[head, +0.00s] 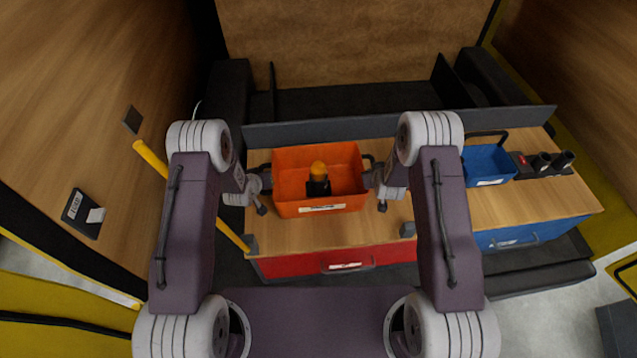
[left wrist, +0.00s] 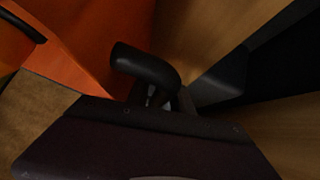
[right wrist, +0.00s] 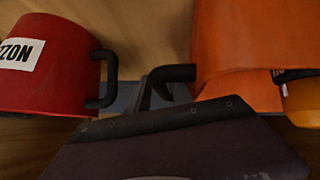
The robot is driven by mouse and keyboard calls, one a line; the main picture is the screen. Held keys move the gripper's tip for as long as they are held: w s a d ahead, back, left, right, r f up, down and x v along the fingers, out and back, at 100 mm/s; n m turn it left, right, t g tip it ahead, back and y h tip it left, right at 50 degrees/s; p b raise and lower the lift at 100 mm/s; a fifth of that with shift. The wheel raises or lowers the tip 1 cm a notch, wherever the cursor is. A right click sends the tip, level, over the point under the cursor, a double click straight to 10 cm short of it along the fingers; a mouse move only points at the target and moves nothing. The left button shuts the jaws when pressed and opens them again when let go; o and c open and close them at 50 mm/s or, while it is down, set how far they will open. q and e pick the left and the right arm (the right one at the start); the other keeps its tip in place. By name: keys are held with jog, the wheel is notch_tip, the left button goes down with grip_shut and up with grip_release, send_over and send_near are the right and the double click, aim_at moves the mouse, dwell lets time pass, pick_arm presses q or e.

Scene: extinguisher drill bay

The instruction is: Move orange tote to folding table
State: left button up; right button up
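The orange tote (head: 290,190) is upright over the wooden bench top, between my grippers. A black item with an orange cap (head: 318,178) stands inside it. My left gripper (head: 262,185) is at its left handle; the left wrist view shows the black handle (left wrist: 143,65) between fingers that look closed on it. My right gripper (head: 377,180) is at the opposite handle, and the right wrist view shows that handle (right wrist: 172,73) against the fingers, which look closed on it. I cannot tell whether the tote's base touches the bench. I see no clear folding table.
A red container (right wrist: 50,65) with a white label and black handle is beside my right gripper, hidden behind my arm in the head view. A blue tote (head: 488,163) stands farther right on the bench (head: 300,235), near a dark holder (head: 543,163). A yellow pole (head: 150,158) is left.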

pick_arm(q)
grip_shut()
pick_arm(e)
grip_shut()
pick_arm(q)
jog(key=shift+r, duration=0.1)
pick_arm(e)
jog(key=shift+r, duration=0.1)
dwell(0.9)
